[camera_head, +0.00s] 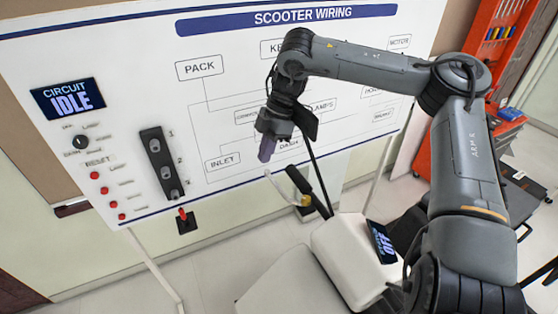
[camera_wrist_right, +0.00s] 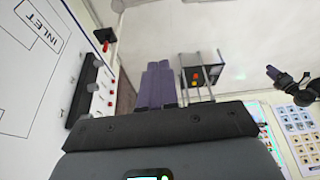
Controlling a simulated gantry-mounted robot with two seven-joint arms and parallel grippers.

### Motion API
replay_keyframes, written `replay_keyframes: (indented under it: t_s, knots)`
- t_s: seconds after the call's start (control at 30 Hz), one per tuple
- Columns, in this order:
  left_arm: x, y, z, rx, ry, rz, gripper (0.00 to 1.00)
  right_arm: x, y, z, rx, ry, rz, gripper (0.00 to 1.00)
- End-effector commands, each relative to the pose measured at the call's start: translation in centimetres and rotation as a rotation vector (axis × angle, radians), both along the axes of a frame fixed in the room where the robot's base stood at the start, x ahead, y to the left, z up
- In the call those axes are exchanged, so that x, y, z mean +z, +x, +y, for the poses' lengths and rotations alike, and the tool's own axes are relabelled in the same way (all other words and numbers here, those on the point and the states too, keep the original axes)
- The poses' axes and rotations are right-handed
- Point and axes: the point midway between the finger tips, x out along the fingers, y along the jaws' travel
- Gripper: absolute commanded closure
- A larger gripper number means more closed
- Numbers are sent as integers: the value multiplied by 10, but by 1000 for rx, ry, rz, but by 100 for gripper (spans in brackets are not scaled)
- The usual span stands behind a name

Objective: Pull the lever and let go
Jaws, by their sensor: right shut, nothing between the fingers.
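My right gripper (camera_head: 266,152) hangs in front of the board with its purple fingers shut and empty. The fingers also show together in the right wrist view (camera_wrist_right: 161,84). Just below them in the head view is a thin, pale curved lever (camera_head: 281,190), beside the black handlebar grip (camera_head: 298,180) of the scooter. I see a gap between fingertips and lever, but cannot judge depth. A small red lever (camera_head: 182,214) on a dark plate sits at the board's lower edge; it also shows in the wrist view (camera_wrist_right: 101,36). A dark shape with a purple tip, seemingly my left gripper (camera_wrist_right: 273,73), is small at the wrist view's right.
The white SCOOTER WIRING board (camera_head: 230,90) stands behind, with a screen (camera_head: 68,98) reading CIRCUIT IDLE. The scooter's white body (camera_head: 345,250) carries a screen (camera_head: 382,242) reading OFF. A red tool cabinet (camera_head: 450,140) stands at right.

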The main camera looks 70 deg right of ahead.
Motion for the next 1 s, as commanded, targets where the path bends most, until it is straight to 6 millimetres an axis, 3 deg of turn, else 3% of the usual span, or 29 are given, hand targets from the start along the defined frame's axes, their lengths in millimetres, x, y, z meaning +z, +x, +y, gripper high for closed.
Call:
replay_keyframes:
  t_s: [0.63,0.77,1.0]
  knots:
    - [1,0,4,-5,13,-2,46,-4,1,1,4,-9,5,100]
    - [3,0,3,-5,11,-2,46,-14,3,4,4,-8,5,100]
    - [10,0,1,1,2,-2,46,-52,10,16,3,-7,9,100]
